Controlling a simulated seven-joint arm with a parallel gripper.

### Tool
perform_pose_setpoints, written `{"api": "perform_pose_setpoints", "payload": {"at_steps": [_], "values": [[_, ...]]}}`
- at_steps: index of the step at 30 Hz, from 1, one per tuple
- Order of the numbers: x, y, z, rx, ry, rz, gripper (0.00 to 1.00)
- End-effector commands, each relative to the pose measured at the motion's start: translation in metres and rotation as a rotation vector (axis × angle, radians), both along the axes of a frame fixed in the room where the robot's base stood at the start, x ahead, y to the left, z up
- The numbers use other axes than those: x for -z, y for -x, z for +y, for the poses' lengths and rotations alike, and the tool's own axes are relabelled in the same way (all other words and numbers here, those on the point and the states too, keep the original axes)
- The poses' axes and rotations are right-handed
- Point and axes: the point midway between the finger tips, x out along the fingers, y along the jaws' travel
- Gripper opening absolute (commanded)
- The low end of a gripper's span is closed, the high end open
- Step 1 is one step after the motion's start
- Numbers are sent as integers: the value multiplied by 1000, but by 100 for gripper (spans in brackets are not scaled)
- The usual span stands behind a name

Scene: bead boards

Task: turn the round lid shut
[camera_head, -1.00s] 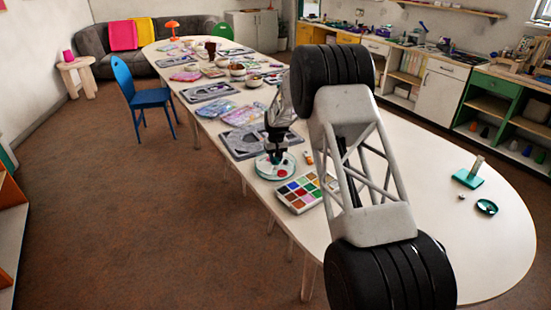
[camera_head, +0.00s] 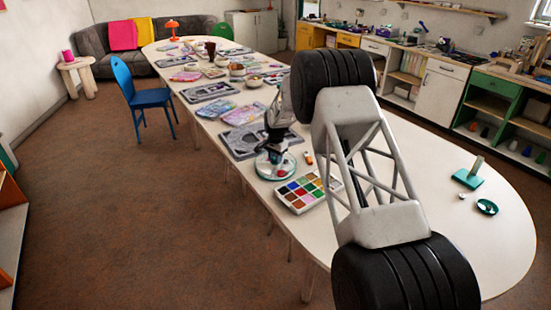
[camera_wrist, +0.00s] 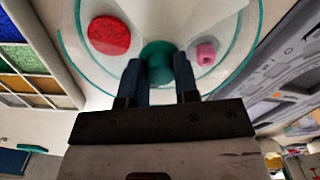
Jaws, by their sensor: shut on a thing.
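The round lid (camera_wrist: 224,80) is clear with a teal rim and a teal knob (camera_wrist: 158,50) in the middle. In the head view the round lid and container (camera_head: 262,172) stand near the table's left edge, low and flat. My gripper (camera_wrist: 160,68) is shut on the knob, one dark finger on each side. A red disc (camera_wrist: 109,35) and a pink bead (camera_wrist: 206,54) show under the clear lid. How tightly the lid sits is too small to tell.
A tray of coloured beads (camera_head: 304,192) stands close in front of the container. A grey board (camera_head: 240,146) lies just behind it. A teal block with an upright post (camera_head: 468,178) and a small teal dish (camera_head: 487,207) are at the right. The table's front right is mostly clear.

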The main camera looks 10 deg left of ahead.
Motion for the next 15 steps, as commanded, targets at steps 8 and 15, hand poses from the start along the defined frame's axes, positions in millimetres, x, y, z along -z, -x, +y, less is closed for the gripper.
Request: {"api": "perform_pose_setpoints", "payload": {"at_steps": [8,15], "values": [[0,0,1,253,-1,-1,0],[0,0,1,419,0,-1,0]]}}
